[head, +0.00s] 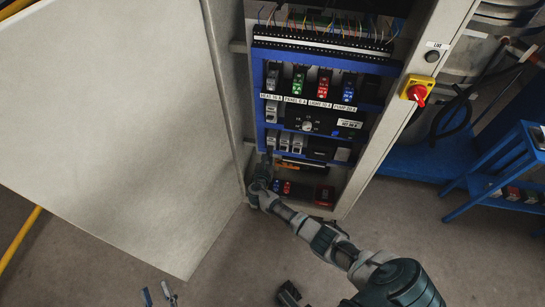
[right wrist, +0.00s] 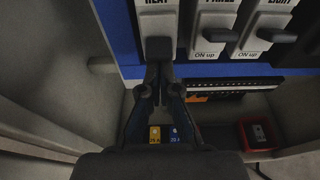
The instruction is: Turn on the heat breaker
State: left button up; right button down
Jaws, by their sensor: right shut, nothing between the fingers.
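The heat breaker (right wrist: 157,20) is a white switch with a dark lever (right wrist: 158,47) at the top of the right wrist view, labelled HEAT. Its lever sits lower than the levers of the two switches beside it. It also shows as the leftmost of the small lower switches in the head view (head: 271,138). My right gripper (right wrist: 158,74) is shut and empty, its tips just under the heat lever. Whether they touch it I cannot tell. My left gripper (head: 158,295) shows only its two fingertips at the bottom edge of the head view, apart and empty.
Two more switches (right wrist: 215,35) marked "ON up" stand right of the heat breaker. The cabinet door (head: 110,120) is open on the left. A red rotary switch (head: 417,94) is on the right frame.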

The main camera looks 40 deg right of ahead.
aim_at(270, 149)
pick_arm(q)
jog(key=s+a+f+g+y+p, duration=0.1)
jog(key=s+f+g+p, duration=0.1)
jog(key=f+g, duration=0.3)
jog(key=s+a+f+g+y+p, duration=0.1)
jog(key=s+a+f+g+p, duration=0.1)
jog(key=f+g, duration=0.4)
notch_tip(270, 149, down, 2)
jog(key=shift+s+f+y+p, duration=0.1)
jog(key=shift+s+y+p, duration=0.15)
jog(key=shift+y+p, duration=0.2)
pick_arm(e)
jog(key=shift+s+a+r+g+y, duration=0.1)
jog(key=shift+r+g+y, duration=0.5)
jog(key=shift+g+y, duration=0.4)
pick_arm(q)
jog(key=shift+w, duration=0.1)
pick_arm(e)
jog(key=shift+r+p, duration=0.8)
jog(key=shift+r, duration=0.1)
pick_arm(q)
notch_tip(270, 149, up, 2)
jog(key=shift+w+r, duration=0.1)
pick_arm(e)
jog(key=shift+f, duration=0.1)
